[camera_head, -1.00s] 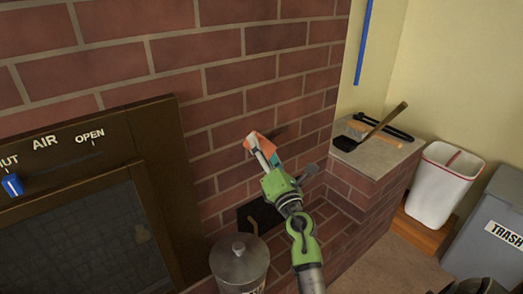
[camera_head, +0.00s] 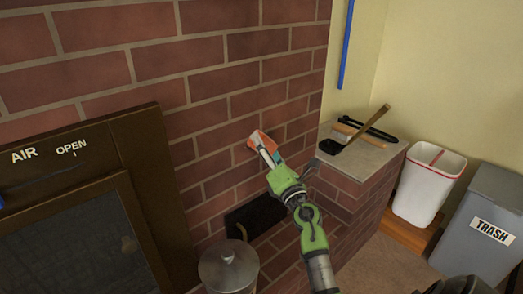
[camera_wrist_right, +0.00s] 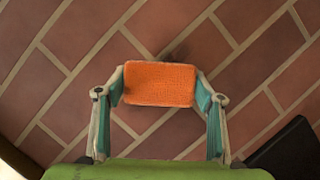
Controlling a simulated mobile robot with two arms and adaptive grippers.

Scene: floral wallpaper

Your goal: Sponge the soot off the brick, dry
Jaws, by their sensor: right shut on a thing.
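My right gripper (camera_head: 262,144) is shut on an orange sponge (camera_head: 254,138) in front of the red brick wall (camera_head: 215,115). In the right wrist view the sponge (camera_wrist_right: 160,84) sits crosswise between the two teal-sided fingers, its broad face toward the camera. The brick wall (camera_wrist_right: 225,65) fills the background there. A faint dark smudge or shadow (camera_wrist_right: 180,52) shows on the brick just above the sponge; I cannot tell which it is. Whether the sponge touches the wall is unclear. The left gripper is out of view.
A dark-framed stove door (camera_head: 150,200) is at left. Below my right arm are a lidded metal canister (camera_head: 228,265) and a black object (camera_head: 255,216) by the wall. A brick ledge (camera_head: 375,158) holds a small shovel (camera_head: 332,147). A white bin (camera_head: 428,190) and grey trash bin (camera_head: 485,220) stand right.

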